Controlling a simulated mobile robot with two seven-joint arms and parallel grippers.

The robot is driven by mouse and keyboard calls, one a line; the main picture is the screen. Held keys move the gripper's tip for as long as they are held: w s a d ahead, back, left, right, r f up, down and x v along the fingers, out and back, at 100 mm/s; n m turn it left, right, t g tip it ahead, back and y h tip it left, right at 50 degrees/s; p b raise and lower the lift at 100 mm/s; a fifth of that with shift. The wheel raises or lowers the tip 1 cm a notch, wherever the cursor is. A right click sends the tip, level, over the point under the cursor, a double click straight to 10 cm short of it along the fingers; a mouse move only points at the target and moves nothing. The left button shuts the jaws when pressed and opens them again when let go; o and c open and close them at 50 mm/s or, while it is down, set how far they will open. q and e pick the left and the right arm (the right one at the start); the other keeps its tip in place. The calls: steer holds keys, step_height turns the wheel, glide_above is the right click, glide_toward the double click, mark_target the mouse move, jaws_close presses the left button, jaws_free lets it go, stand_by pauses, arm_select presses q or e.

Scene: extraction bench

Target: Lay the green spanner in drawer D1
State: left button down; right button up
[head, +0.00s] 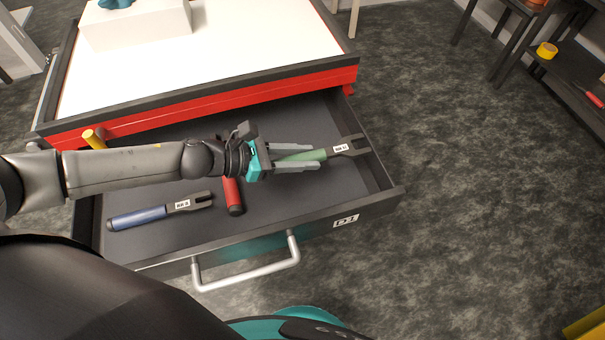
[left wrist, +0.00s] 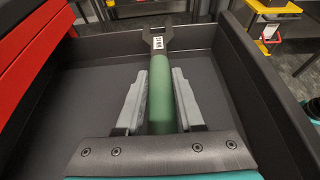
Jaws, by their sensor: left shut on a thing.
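Drawer D1 (head: 346,221) is pulled out, with its label on the front face. My left gripper (head: 314,156) is inside the drawer's outline, shut on the green spanner (head: 313,155). In the left wrist view the two fingers lie along either side of the green handle (left wrist: 161,85). The spanner's dark open jaw (head: 352,146) points to the drawer's right wall. I cannot tell whether the spanner touches the drawer floor or hangs just above it. My right gripper is not in view.
A blue-handled spanner (head: 140,217) lies at the drawer's front left. A red-handled tool (head: 233,196) lies beneath my left arm, and a yellow handle (head: 93,139) shows at the back left. The drawer floor at front right is clear. A red cabinet (head: 240,96) stands behind.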

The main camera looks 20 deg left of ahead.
mark_target(303, 177)
arm_select(q)
step_height(303, 177, down, 5)
steer(key=shift+f+b, duration=0.1)
steer(key=shift+b, duration=0.75)
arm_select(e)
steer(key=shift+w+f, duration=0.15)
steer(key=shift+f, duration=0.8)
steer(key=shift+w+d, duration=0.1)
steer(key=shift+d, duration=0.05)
arm_select(q)
steer(key=c, duration=1)
jaws_free()
steer(key=shift+f, duration=0.15)
steer(key=o, duration=0.5)
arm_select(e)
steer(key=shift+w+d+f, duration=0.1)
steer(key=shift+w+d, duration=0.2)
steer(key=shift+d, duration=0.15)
